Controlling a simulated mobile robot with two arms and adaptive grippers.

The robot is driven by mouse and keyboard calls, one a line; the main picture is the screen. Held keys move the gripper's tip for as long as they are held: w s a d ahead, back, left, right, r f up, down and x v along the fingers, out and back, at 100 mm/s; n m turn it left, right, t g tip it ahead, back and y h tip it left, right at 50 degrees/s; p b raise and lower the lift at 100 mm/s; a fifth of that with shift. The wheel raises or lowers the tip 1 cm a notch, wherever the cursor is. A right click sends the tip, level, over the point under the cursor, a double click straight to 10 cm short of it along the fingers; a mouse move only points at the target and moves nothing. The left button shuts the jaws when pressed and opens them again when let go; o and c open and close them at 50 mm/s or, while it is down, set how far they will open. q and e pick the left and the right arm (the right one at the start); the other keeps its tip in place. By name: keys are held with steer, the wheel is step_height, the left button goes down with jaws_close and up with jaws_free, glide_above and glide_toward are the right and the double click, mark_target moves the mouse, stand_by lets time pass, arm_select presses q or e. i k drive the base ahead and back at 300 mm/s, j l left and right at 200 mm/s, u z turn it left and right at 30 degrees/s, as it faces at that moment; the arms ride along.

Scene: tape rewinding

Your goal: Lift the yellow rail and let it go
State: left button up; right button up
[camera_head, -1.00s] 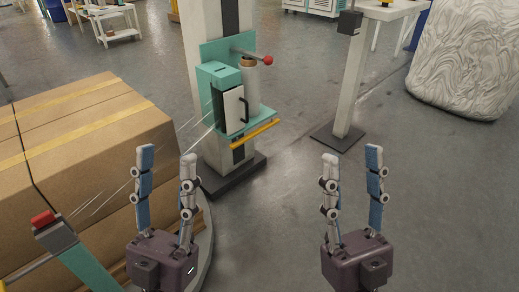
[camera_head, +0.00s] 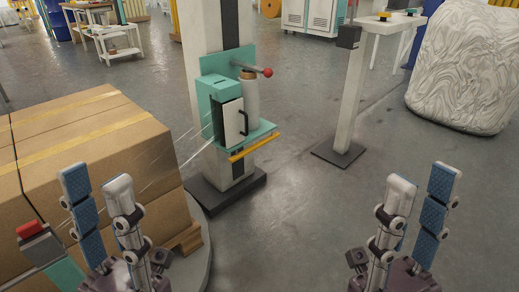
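The yellow rail (camera_head: 254,147) is a short bar along the lower front edge of the teal wrapping carriage (camera_head: 219,88), which is mounted on a pale column. My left gripper (camera_head: 95,187) is open and empty, in front of the wrapped boxes at lower left. My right gripper (camera_head: 418,190) is open and empty over the floor at lower right. Both grippers point up in the picture and are apart from the rail, which lies farther off between them. Nothing hides the rail.
Cardboard boxes (camera_head: 95,150) stand on a pallet on a round turntable at left. The column (camera_head: 208,35) has a dark base plate. A red-tipped lever (camera_head: 268,72) sticks out above the carriage. A white post (camera_head: 349,100) stands right of it. Floor (camera_head: 285,215) between my grippers is clear.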

mark_target(244, 152)
steer(key=i+l, duration=0.15)
steer(key=l, duration=0.2)
steer(key=i+l+u, duration=0.1)
steer(key=l, duration=0.3)
steer(key=i+l, duration=0.25)
steer(key=l, duration=0.15)
steer(key=i+l+u, duration=0.1)
steer(key=l, duration=0.25)
steer(key=i+l+u, duration=0.1)
steer(key=l, duration=0.3)
steer(key=i+l, duration=0.25)
steer(key=l, duration=0.15)
steer(key=i+l+u, duration=0.1)
steer(key=l, duration=0.3)
steer(key=i+l, duration=0.1)
steer(key=l, duration=0.35)
